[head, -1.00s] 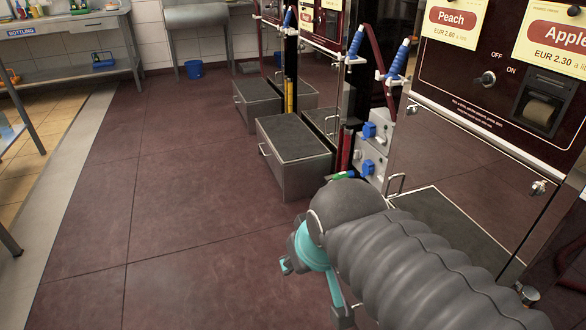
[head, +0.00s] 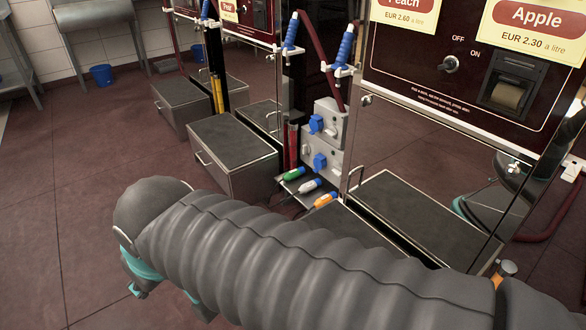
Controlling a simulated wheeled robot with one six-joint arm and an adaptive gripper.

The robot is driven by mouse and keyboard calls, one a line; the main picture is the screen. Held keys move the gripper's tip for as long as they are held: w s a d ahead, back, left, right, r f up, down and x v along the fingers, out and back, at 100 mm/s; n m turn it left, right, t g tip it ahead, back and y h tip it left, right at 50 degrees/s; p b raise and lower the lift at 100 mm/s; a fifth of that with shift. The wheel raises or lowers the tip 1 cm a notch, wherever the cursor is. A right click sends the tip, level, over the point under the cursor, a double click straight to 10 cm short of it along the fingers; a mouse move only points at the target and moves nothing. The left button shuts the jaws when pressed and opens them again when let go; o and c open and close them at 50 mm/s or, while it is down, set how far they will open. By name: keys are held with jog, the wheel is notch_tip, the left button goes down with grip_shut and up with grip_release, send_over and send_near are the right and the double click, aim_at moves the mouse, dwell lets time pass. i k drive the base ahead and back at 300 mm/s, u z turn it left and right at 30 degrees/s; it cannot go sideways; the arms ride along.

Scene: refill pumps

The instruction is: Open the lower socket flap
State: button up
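Two grey socket boxes with blue flaps are mounted one above the other on the post between the machines. The lower socket flap (head: 320,162) is blue and looks closed over its box, though it is small in view. The upper socket flap (head: 317,124) sits just above it. My arm, in a grey ribbed sleeve, crosses the foreground below the sockets. Its end with teal parts, where my gripper (head: 136,289) is partly visible, is at lower left, well apart from the sockets. The fingers are mostly hidden behind the sleeve, so their opening does not show.
Green (head: 293,174), white (head: 309,186) and orange (head: 325,200) connectors lie in a row below the sockets. A grey step box (head: 232,158) stands left of them and another dark-topped box (head: 410,215) right. The Apple machine (head: 470,90) rises at right. Open floor lies at left.

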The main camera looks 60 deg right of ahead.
aim_at(317, 162)
jog(key=z, duration=0.45)
jog(key=i, duration=1.05)
jog(key=z, duration=0.75)
